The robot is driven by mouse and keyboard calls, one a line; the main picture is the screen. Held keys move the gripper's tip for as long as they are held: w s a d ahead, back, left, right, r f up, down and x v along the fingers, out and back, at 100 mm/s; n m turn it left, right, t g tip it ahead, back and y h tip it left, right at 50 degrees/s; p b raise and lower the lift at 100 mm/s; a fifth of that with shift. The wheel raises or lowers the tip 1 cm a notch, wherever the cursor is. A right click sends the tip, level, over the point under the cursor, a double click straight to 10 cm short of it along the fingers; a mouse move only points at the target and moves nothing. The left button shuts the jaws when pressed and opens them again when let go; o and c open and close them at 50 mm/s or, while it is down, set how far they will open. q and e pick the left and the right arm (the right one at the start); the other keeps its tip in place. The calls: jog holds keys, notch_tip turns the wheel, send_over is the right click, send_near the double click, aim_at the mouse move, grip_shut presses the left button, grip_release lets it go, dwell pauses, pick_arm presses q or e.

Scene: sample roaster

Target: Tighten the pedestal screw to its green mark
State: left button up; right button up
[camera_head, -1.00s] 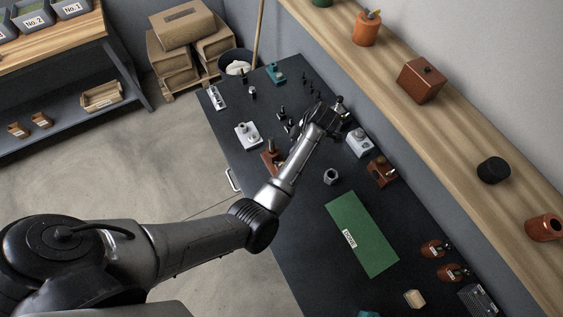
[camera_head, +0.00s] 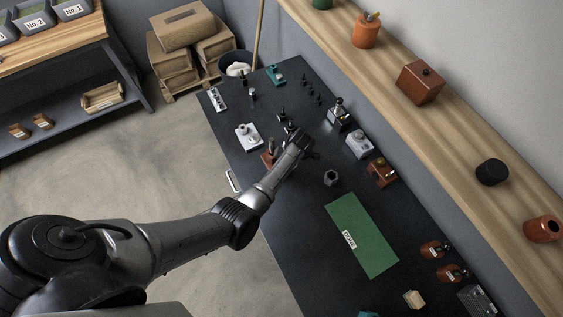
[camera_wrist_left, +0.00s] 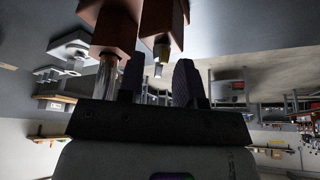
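My left gripper (camera_head: 308,145) is over the dark bench in the head view, reaching in from the left. In the left wrist view its two dark fingers (camera_wrist_left: 158,82) stand apart, with nothing visibly clamped. Reddish-brown blocks (camera_wrist_left: 116,28) hang at the top of this view, which looks upside down. In the head view a reddish-brown piece (camera_head: 268,159) is partly hidden by my arm. I cannot tell which part is the pedestal screw. No green mark is discernible. My right gripper is not in view.
A dark fixture with a knob (camera_head: 339,117), a grey fixture (camera_head: 359,145) and a brown block (camera_head: 382,172) line the bench's wall side. A hex nut (camera_head: 331,177) and a green mat (camera_head: 362,235) lie nearer. A white fixture (camera_head: 248,137) stands left.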

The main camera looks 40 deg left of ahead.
pick_arm(q)
jog(key=shift+f, duration=0.1)
grip_shut()
dwell(0.3)
